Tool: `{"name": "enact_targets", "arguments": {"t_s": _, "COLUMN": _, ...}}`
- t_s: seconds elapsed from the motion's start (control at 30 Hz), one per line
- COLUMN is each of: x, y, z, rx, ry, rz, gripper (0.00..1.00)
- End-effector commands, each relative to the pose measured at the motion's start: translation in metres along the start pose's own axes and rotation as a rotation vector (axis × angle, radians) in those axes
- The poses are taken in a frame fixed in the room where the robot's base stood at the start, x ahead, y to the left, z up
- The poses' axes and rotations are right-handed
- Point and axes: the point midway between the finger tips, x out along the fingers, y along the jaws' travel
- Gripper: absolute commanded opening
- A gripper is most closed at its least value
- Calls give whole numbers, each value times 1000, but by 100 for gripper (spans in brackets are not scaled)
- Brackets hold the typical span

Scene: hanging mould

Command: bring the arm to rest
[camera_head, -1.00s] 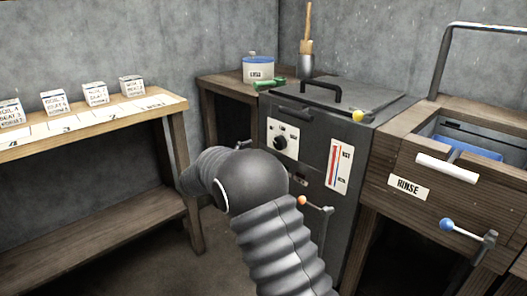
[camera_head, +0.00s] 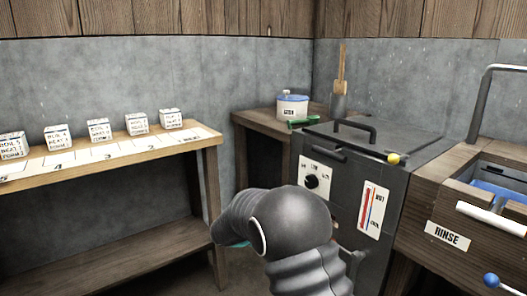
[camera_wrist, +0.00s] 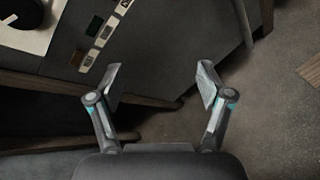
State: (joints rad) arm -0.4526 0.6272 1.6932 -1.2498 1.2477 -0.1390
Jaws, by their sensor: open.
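My gripper (camera_wrist: 160,88) is open in the wrist view, its two fingers apart with nothing between them. Past the fingertips are the concrete floor and the lower front of the dark grey heater cabinet (camera_wrist: 190,40). In the head view my arm is bent in front of the cabinet (camera_head: 335,215), and the gripper is mostly hidden behind the arm. Only a small teal bit shows at the arm's left edge.
A wooden shelf (camera_head: 90,166) with several labelled white boxes stands at the left. The cabinet has a dial (camera_head: 312,181), a lid handle and a thermometer strip. A lidded pot (camera_head: 292,106) stands behind it. A wooden rinse trough (camera_head: 450,212) stands at the right.

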Motion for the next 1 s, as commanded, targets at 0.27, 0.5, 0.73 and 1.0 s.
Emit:
{"name": "enact_targets", "arguments": {"t_s": 0.27, "x": -20, "y": -84, "z": 64, "rx": 256, "ry": 141, "rz": -362, "gripper": 79}}
{"name": "enact_targets", "arguments": {"t_s": 0.5, "x": -54, "y": -139, "z": 120, "rx": 523, "ry": 240, "rz": -618, "gripper": 79}}
{"name": "enact_targets", "arguments": {"t_s": 0.73, "x": -89, "y": -177, "z": 166, "rx": 780, "ry": 327, "rz": -800, "gripper": 79}}
{"name": "enact_targets", "arguments": {"t_s": 1.0, "x": -124, "y": -212, "z": 213, "rx": 1058, "ry": 426, "rz": -940, "gripper": 79}}
